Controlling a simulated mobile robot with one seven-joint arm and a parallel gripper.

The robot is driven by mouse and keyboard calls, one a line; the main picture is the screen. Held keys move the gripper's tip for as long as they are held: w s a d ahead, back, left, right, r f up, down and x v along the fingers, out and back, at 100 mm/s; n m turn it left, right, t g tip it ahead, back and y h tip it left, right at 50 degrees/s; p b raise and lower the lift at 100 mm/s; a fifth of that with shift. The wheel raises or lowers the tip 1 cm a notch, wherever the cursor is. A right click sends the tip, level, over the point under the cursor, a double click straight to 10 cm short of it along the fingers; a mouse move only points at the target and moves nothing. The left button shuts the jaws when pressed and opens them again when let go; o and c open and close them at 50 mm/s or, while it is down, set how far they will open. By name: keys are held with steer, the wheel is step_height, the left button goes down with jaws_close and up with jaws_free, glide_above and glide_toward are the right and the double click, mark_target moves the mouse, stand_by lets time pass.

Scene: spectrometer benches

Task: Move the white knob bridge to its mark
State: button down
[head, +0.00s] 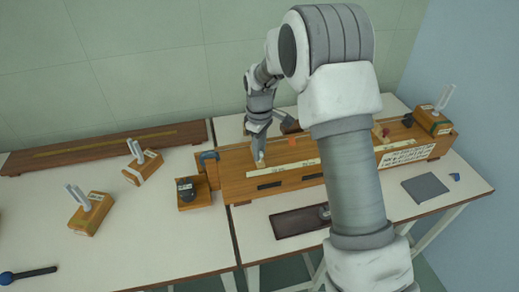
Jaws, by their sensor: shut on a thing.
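My gripper (259,152) points down over the left part of the long wooden bench box (235,188) and is shut on a small whitish thing (261,164), which seems to be the white knob bridge. The fingers cover most of it, and I cannot tell whether it touches the pale scale strip on the box top. A small orange patch (292,141) shows behind and right of my gripper. I cannot tell whether it is the mark.
A red knob (386,133) and a black knob (408,122) stand on the box's right part. Wooden blocks with white prongs stand left (88,216) (142,168) and far right (433,122). A dark tray (300,222) lies in front. My arm hides the box's middle.

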mark_target(242, 167)
steer(key=shift+s+a+r, duration=0.1)
steer(key=shift+s+a, duration=0.05)
steer(key=shift+a, duration=0.75)
steer(key=shift+s+a+f, duration=0.1)
steer(key=shift+s+a, duration=0.1)
steer(key=shift+a, duration=0.75)
steer(key=shift+s+a+r, duration=0.1)
steer(key=shift+s+a, duration=0.05)
steer(key=shift+a, duration=0.75)
steer(key=c, duration=0.6)
jaws_free()
steer(key=shift+c, duration=0.2)
steer(key=shift+r, duration=0.2)
step_height(242, 167, up, 17)
steer(key=p, duration=0.2)
steer(key=shift+s+r, duration=0.1)
